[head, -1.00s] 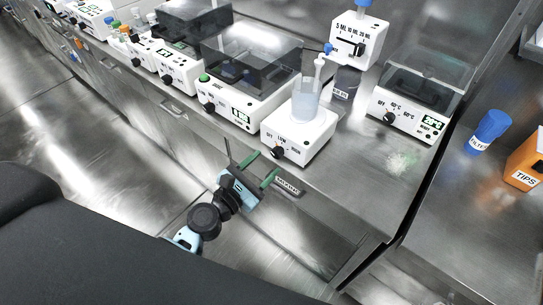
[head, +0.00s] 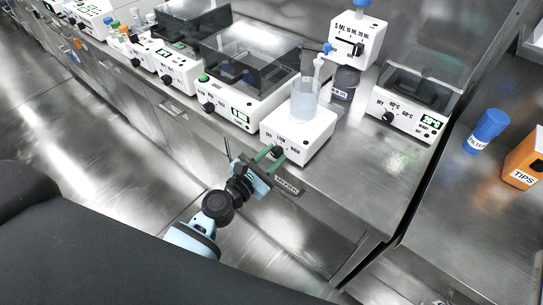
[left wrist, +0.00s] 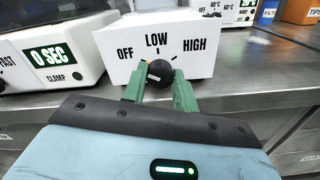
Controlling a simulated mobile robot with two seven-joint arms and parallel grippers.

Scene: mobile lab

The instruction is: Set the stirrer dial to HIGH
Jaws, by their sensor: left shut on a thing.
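The stirrer (head: 311,145) is a white box on the steel bench with a clear beaker (head: 303,103) on top. Its front carries a black dial (left wrist: 160,73) with the labels OFF, LOW and HIGH (left wrist: 195,45) in an arc above it. A small orange mark on the dial's rim sits at the upper left, on the OFF side. The dial also shows in the head view (head: 277,152), partly hidden. My left gripper (head: 270,157) is at the stirrer's front, its green fingers on both sides of the dial and shut on it. My right gripper is not in view.
A clamp device (left wrist: 49,58) reading 0 SEC stands left of the stirrer. A heater with a clear lid (head: 405,112), a dark pot (head: 345,82) and a dispenser (head: 355,38) stand behind and right. A drawer front (head: 310,215) lies below the bench edge.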

